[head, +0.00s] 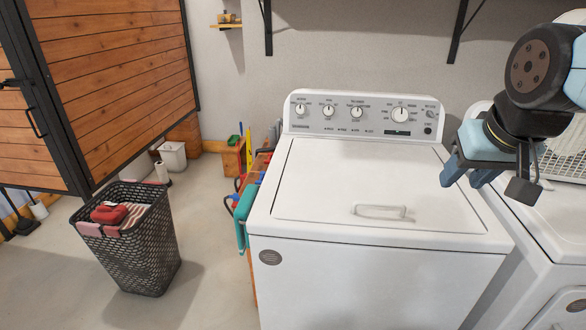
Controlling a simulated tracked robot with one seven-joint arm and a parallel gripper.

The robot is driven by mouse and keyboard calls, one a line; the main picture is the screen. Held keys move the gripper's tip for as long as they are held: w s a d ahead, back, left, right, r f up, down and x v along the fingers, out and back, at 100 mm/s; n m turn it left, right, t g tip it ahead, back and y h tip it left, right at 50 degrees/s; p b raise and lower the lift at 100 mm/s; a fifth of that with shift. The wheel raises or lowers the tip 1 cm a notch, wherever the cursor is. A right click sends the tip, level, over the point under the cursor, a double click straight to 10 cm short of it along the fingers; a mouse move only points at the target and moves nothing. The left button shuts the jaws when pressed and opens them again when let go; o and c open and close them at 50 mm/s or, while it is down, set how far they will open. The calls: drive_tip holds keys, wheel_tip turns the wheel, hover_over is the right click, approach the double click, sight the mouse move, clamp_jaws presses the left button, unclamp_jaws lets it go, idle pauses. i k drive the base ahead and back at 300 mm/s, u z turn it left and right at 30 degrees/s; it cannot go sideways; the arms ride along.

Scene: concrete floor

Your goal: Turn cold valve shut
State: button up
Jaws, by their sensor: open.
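No cold valve can be made out in the head view. My gripper (462,181) is at the right, above the right part of a white top-loading washing machine (375,275). The wall behind the washer is partly hidden by this panel and by my arm.
A second white machine (545,225) stands close on the right, with a white wire basket (565,160) on it. A black laundry basket (145,250) with cloth stands on the floor at left. Tools fill the gap left of the washer. A wooden door (110,70) stands at left.

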sight(262, 173)
drive_tip(key=z, duration=1.1)
drive_tip(key=k, duration=0.85)
drive_tip(key=u, duration=1.3)
drive_tip(key=i, duration=1)
drive_tip(key=u, duration=0.1)
